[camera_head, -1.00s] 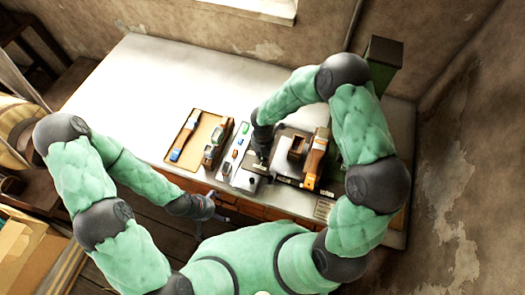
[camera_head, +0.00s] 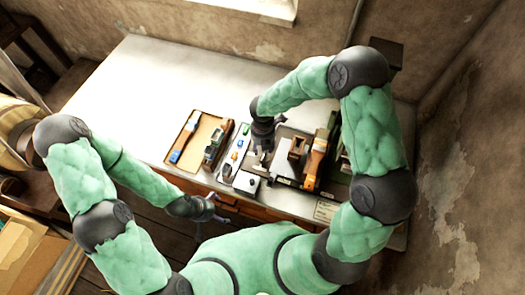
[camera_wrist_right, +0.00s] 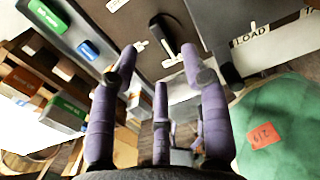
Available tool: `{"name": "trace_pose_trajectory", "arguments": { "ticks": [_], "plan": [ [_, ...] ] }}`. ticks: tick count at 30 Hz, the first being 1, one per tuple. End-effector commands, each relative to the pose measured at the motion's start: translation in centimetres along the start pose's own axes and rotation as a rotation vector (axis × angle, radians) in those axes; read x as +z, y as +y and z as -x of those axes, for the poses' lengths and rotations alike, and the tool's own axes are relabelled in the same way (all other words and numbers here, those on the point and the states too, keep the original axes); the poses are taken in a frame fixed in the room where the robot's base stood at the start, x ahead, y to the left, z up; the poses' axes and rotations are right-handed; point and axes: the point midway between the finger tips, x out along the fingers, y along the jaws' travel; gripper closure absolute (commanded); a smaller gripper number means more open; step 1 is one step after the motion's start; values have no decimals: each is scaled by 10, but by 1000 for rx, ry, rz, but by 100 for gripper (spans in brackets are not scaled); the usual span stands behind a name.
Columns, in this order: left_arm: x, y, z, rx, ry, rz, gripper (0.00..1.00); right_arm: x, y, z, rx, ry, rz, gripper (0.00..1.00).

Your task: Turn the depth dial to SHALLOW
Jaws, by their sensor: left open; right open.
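A small dark knob (camera_head: 249,182), which looks like the depth dial, sits on a pale plate near the table's front edge. In the right wrist view a black knob with a pale bar along it (camera_wrist_right: 165,36) lies just beyond my fingertips. I cannot read its setting. My right gripper (camera_head: 261,160) is open and empty, above and behind the plate. Its purple fingers (camera_wrist_right: 160,58) are spread, with the knob seen between them and apart from them. My left gripper (camera_head: 218,212) is open and empty, off the table's front edge.
A brown tray (camera_head: 203,121) and a panel with coloured tabs (camera_head: 236,146) lie left of the right gripper. The press, with a brown upright part (camera_head: 317,158), stands to the right. A LOAD label (camera_wrist_right: 250,36) shows in the wrist view. The table's left is clear.

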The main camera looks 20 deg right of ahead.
Motion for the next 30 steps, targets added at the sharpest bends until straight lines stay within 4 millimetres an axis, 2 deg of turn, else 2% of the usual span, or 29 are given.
{"name": "trace_pose_trajectory", "arguments": {
  "ticks": [1, 6, 12, 30],
  "plan": [
    [0, 0, 0, 0, 0, 0, 0, 0, 1, 12, 2, -2, 1, 54],
    [0, 0, 0, 0, 0, 0, 0, 0, 0, 41, 2, -1, 0, 54],
    [0, 0, 0, 0, 0, 0, 0, 0, 0, 60, 0, 0, 1, 54],
    [0, 0, 0, 0, 0, 0, 0, 0, 0, 64, -1, 1, 1, 54]
  ]
}}
